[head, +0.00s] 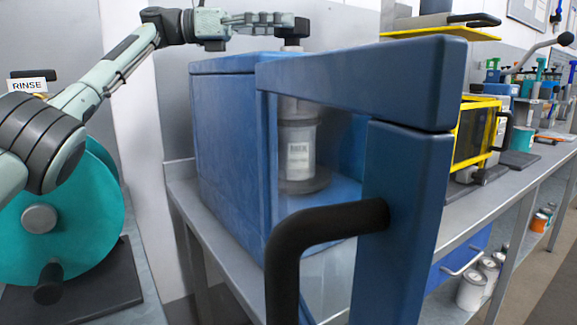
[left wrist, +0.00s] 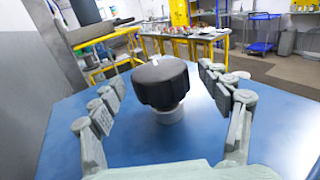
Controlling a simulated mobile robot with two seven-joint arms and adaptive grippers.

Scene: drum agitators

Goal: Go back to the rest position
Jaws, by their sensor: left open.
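My left gripper (head: 278,20) is over the top of a blue drum agitator cabinet (head: 225,120). Its fingers are open on either side of a black knob (head: 295,33). In the left wrist view the knob (left wrist: 160,84) stands between the spread fingers on the blue top, with a gap on both sides. My left arm reaches in from the left. The cabinet's blue door (head: 400,200), with a black handle (head: 320,230), stands swung out toward me. Inside, a grey can (head: 298,145) with a white label stands on a dark round base. My right gripper is not in view.
A teal drum (head: 65,225) and a RINSE sign (head: 28,85) are at the left. A yellow-framed machine (head: 475,135) and other equipment stand along the grey bench (head: 460,215) at the right. Cans (head: 470,292) are underneath. The open door fills the near middle.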

